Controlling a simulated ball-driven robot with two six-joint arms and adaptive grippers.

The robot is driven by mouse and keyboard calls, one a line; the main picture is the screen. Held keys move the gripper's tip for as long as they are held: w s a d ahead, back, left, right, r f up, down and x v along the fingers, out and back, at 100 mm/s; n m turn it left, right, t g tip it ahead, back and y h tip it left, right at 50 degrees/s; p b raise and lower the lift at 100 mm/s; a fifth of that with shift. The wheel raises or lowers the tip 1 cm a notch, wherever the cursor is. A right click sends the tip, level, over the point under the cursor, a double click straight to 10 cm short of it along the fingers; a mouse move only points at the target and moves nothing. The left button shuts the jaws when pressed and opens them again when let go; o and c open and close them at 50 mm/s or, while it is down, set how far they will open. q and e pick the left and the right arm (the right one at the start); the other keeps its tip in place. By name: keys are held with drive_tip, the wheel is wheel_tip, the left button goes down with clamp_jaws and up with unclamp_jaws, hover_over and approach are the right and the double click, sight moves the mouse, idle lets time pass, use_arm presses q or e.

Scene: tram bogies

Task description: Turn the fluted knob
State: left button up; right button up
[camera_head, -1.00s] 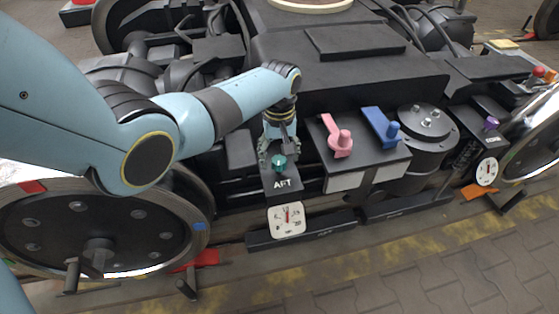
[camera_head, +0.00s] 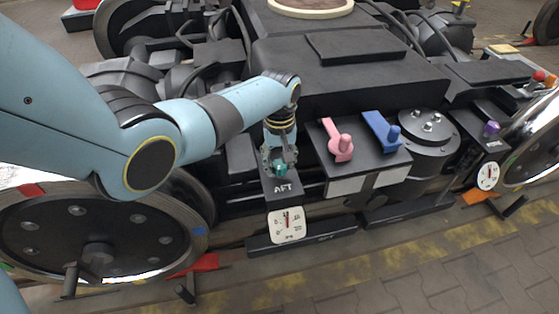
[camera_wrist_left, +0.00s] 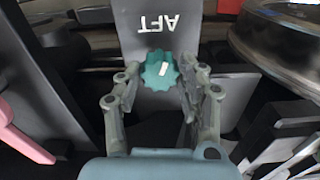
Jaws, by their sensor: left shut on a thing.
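The teal fluted knob (camera_head: 281,168) stands on the black panel marked AFT (camera_head: 284,188). In the left wrist view the knob (camera_wrist_left: 161,69) shows its scalloped edge and a white mark on top, slanted slightly. My left gripper (camera_head: 279,163) points down at the knob from above. In the left wrist view its two fingers (camera_wrist_left: 161,88) stand on either side of the knob, shut on it. Part of the knob is hidden by the fingers in the head view. A white dial (camera_head: 286,225) with a red needle, pointing nearly straight up, sits below the panel. My right gripper is out of view.
A pink lever (camera_head: 338,141) and a blue lever (camera_head: 382,131) stand on a box just right of the knob. A purple knob (camera_head: 491,129) with another dial (camera_head: 488,176) is farther right. A large wheel (camera_head: 100,235) is at lower left. The paved floor in front is clear.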

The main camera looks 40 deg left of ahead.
use_arm(q)
drive_tip(key=m+p, duration=0.1)
drive_tip(key=m, duration=0.2)
drive_tip(key=shift+r+p, duration=0.1)
drive_tip(key=shift+p, duration=0.2)
drive_tip(key=m+p, duration=0.1)
drive_tip(key=m, duration=0.2)
drive_tip(key=shift+m, duration=0.4)
drive_tip(key=m, duration=0.3)
drive_tip(key=shift+m+p, duration=0.3)
drive_tip(key=shift+p, duration=0.1)
drive_tip(key=m, duration=0.4)
drive_tip(key=shift+m, duration=0.3)
drive_tip(key=m, duration=0.4)
drive_tip(key=shift+m+p, duration=0.3)
drive_tip(key=shift+p, duration=0.1)
drive_tip(key=m, duration=0.8)
drive_tip(key=shift+m, duration=2.2)
